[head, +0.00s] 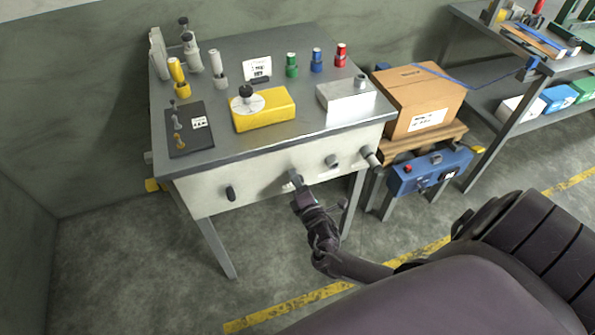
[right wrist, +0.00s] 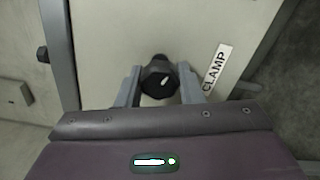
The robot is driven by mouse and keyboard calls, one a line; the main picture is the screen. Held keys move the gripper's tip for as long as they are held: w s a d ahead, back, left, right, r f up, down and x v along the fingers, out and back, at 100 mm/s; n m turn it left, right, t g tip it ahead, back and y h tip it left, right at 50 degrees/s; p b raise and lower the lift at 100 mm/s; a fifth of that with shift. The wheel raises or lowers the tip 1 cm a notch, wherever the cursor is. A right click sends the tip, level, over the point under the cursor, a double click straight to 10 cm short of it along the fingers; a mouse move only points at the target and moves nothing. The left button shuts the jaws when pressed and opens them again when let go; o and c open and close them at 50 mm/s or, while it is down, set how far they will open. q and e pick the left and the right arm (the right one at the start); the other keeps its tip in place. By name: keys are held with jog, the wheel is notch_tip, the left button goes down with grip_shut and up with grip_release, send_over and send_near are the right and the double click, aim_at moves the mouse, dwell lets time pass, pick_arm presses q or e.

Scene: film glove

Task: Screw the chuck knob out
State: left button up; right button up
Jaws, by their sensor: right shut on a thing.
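My right gripper (head: 297,184) is at the front panel (head: 262,183) of the grey-topped bench. A white label reading CLAMP (right wrist: 217,68) is on the panel to the right of this knob. I see no word naming a chuck. In the head view the gripper mostly hides the held knob. My left gripper is not in view.
A dark oval knob (head: 230,193) is left on the panel; a grey knob (head: 332,161) and a pale cylinder (head: 370,157) are right. On the bench top are a yellow block (head: 265,110) and a white box (head: 346,98). A cardboard box (head: 418,98) stands right. Floor in front is clear.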

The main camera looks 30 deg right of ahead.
jog(key=n, duration=0.3)
jog(key=n+p, duration=0.1)
jog(key=n, duration=0.1)
jog(key=shift+w+d+r+n, duration=0.1)
jog(key=shift+r+n, duration=0.15)
jog(key=shift+n, duration=0.05)
jog(key=shift+n+p, duration=0.55)
jog(key=shift+n, duration=1.65)
jog(key=o, duration=1)
jog(key=shift+w+f, duration=0.1)
jog(key=shift+f, duration=0.1)
jog(key=shift+c, duration=0.2)
jog(key=v, duration=0.8)
jog(key=shift+f, duration=0.1)
